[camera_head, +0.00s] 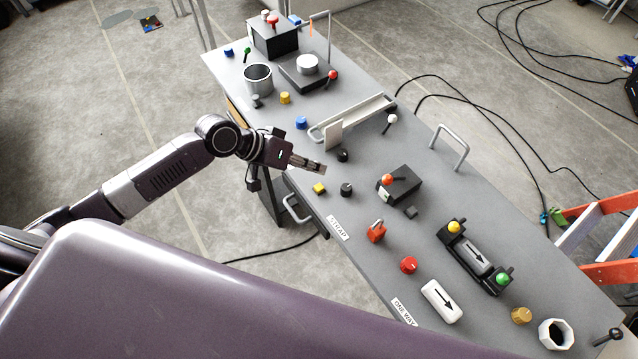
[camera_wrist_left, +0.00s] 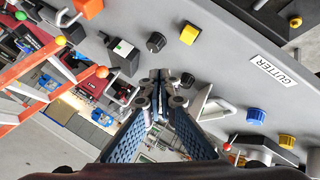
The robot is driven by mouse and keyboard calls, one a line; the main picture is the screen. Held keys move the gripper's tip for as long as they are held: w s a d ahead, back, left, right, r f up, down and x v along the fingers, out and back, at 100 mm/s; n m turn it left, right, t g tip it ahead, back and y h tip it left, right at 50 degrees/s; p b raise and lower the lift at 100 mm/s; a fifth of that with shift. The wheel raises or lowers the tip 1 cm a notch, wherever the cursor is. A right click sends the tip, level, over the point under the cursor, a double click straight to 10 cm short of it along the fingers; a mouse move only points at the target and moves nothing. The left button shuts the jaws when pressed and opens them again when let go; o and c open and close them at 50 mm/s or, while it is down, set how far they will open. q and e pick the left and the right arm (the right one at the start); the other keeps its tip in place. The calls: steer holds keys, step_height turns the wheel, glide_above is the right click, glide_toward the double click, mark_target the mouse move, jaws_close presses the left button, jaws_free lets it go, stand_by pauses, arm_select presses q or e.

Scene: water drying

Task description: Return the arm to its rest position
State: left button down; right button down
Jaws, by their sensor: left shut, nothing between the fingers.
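My left arm reaches in from the left in the head view, with its gripper (camera_head: 312,167) over the near long edge of the grey bench (camera_head: 448,198). The fingers are shut and empty, and point right across the bench. In the left wrist view the finger tips (camera_wrist_left: 161,88) come together in front of the bench face, with nothing between them. A black knob (camera_head: 343,156) and a white plate (camera_head: 334,134) are just beyond the tips in the head view. My right gripper is in neither view.
A yellow button (camera_head: 319,188) and black knob (camera_head: 346,189) lie near the gripper. A metal handle (camera_head: 297,209) sticks out from the bench side. A black lever box (camera_head: 400,184) stands farther right. Floor left of the bench is mostly clear. An orange ladder (camera_head: 605,270) stands at right.

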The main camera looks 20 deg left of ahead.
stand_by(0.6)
arm_select(q)
steer(key=shift+m+g, duration=0.5)
steer(key=shift+m, duration=0.3)
steer(key=s+d+f, duration=0.1)
steer(key=s, duration=0.1)
steer(key=s+d, duration=0.2)
steer(key=s+d+f, duration=0.1)
steer(key=s, duration=0.1)
steer(key=shift+d+f, duration=0.15)
steer(key=shift+f, duration=0.2)
steer(key=s+a+n+y, duration=0.1)
steer(key=s+a+y, duration=0.35)
steer(key=s, duration=0.45)
steer(key=s+a+n+y, duration=0.1)
steer(key=s+a+y, duration=0.2)
steer(key=s+a, duration=0.35)
steer(key=s+d+f+g+b, duration=0.1)
steer(key=s+f+b, duration=0.1)
steer(key=f, duration=1.3)
steer(key=s+d+f+g+b, duration=0.1)
steer(key=s+f+b, duration=0.1)
steer(key=f, duration=1.4)
steer(key=s+a+f+g+b, duration=0.1)
steer(key=s+a+f+b, duration=0.2)
steer(key=s+f, duration=1.4)
step_height(320, 180, down, 3)
steer(key=shift+r+m+b, duration=0.1)
steer(key=shift+m+b, duration=0.2)
